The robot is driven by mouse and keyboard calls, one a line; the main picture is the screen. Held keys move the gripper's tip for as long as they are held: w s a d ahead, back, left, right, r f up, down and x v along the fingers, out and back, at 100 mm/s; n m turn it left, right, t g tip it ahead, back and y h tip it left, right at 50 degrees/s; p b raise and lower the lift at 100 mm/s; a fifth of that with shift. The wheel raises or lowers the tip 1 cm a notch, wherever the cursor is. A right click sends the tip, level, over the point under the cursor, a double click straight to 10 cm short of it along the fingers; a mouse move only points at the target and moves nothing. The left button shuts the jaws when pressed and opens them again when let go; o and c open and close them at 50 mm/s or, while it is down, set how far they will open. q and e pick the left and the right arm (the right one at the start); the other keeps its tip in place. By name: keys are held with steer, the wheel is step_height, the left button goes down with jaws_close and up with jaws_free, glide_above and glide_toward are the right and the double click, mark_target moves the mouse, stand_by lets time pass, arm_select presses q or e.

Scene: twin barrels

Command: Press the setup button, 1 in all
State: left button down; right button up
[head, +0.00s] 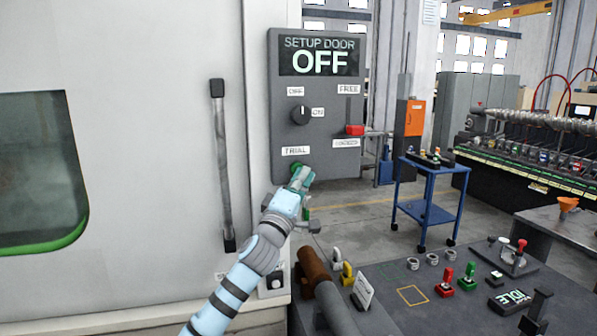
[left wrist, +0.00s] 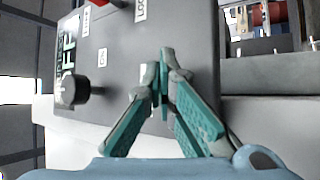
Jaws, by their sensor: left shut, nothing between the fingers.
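A grey control panel (head: 277,110) hangs on the white machine wall. Its display (head: 319,55) reads SETUP DOOR OFF. A green button (head: 297,167) shows under the TRIAL label, mostly covered by my left gripper (head: 303,178). That gripper is shut and empty, its tips in front of the panel's lower left part. In the left wrist view the shut fingertips (left wrist: 163,62) are against or just short of the panel face (left wrist: 190,30); I cannot tell which. They hide the button there. The black knob (left wrist: 70,88) stands to their left. My right gripper is not in view.
The panel also carries a black knob (head: 300,115) and a red slider (head: 354,130). A door handle (head: 222,165) stands left of it. Below right is a dark table (head: 385,310) with several parts. A blue cart (head: 427,212) stands behind.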

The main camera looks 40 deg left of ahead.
arm_select(q)
steer(key=shift+w+a, duration=0.1)
steer(key=shift+a, duration=0.05)
stand_by(0.4)
steer(key=shift+s+d+b, duration=0.5)
steer(key=shift+s+d, duration=0.1)
steer(key=shift+d, duration=0.15)
steer(key=shift+s+d+b, duration=0.2)
steer(key=shift+s+d, duration=0.55)
steer(key=shift+d, duration=0.3)
steer(key=shift+s+d+b, duration=0.2)
steer(key=shift+s+d, duration=0.5)
steer(key=shift+d, duration=0.35)
